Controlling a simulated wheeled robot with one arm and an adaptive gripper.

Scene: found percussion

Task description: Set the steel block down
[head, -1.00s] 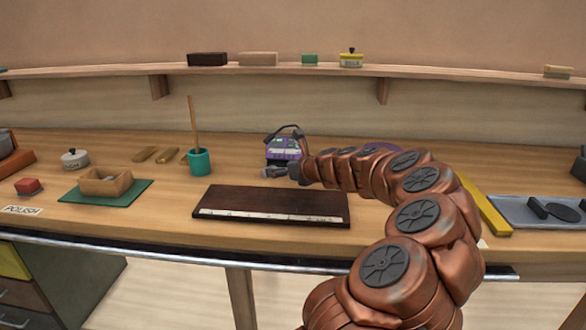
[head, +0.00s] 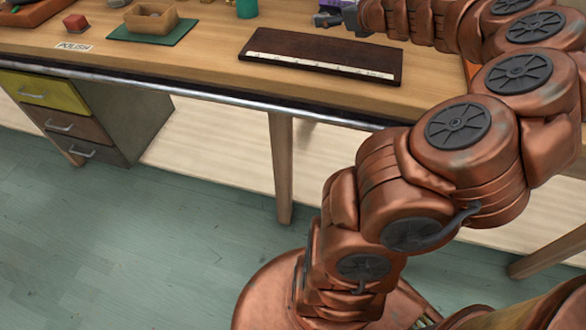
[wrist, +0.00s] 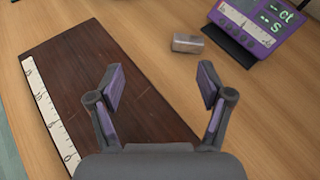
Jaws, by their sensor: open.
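The steel block (wrist: 188,43) is a small grey block with a lighter side. In the head view my gripper (head: 332,18) is at the top edge, behind the dark board (head: 320,58); I cannot clearly make out the block there.
A pale marked strip (wrist: 47,113) runs along one edge of the board. On the left of the bench are a wooden box (head: 151,18) on a green mat (head: 176,38), a red block (head: 75,23) and a POLISH label (head: 73,47). Bare bench lies between mat and board.

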